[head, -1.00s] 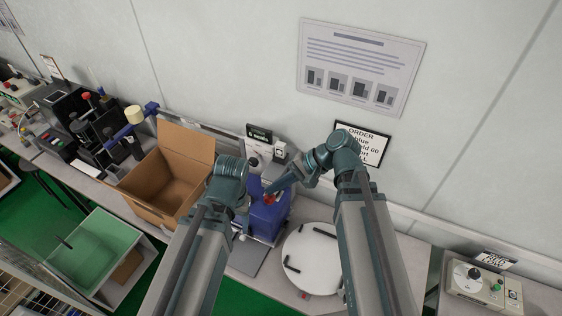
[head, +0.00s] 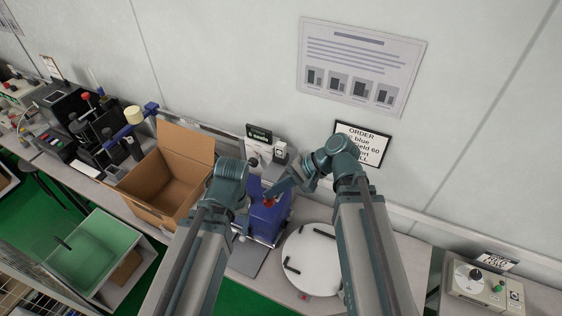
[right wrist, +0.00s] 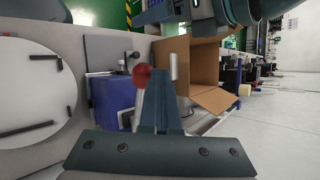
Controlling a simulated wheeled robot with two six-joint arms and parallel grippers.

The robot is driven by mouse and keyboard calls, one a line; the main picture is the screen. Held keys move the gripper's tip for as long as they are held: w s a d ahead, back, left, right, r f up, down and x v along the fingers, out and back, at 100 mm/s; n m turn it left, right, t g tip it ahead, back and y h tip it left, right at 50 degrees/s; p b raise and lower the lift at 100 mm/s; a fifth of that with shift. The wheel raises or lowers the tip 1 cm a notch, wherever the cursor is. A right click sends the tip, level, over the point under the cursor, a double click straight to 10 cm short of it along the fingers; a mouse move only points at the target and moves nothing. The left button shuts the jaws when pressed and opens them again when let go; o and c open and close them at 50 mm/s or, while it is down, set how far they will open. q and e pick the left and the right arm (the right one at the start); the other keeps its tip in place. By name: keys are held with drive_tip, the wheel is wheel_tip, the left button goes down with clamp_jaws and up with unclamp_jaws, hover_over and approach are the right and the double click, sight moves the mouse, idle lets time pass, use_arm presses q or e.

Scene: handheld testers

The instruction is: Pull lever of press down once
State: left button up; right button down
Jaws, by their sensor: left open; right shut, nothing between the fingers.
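The blue press (head: 268,222) stands on the bench in the middle of the head view, partly covered by my arms. Its lever ends in a red ball knob (head: 269,201). The right wrist view shows the red knob (right wrist: 142,75) on a pale lever rod, beside the blue press body (right wrist: 108,100). My right gripper (head: 272,193) is shut and empty, its fingertips (right wrist: 158,74) close beside the knob; I cannot tell whether they touch it. My left gripper (head: 242,228) is open, low at the left side of the press; its fingers are mostly hidden.
An open cardboard box (head: 172,188) stands left of the press. A white round plate (head: 312,262) with dark bars lies to its right. A grey plate (head: 248,260) lies in front. A small display (head: 258,134) stands behind. A control box (head: 485,288) is far right.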

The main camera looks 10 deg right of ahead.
idle(0.7)
drive_tip(key=w+d+r+p, duration=0.5)
drive_tip(key=w+r+p, duration=0.2)
drive_tip(key=w, duration=0.1)
drive_tip(key=shift+d+r+p, duration=0.25)
drive_tip(key=shift+r+p, duration=0.05)
drive_tip(key=shift+p, duration=0.05)
idle(1.2)
drive_tip(key=shift+w, duration=0.1)
drive_tip(key=w+d+r+p, duration=0.2)
drive_tip(key=w+r+p, duration=0.1)
drive_tip(key=shift+w+d, duration=0.1)
drive_tip(key=shift+w, duration=0.05)
idle(0.5)
idle(0.7)
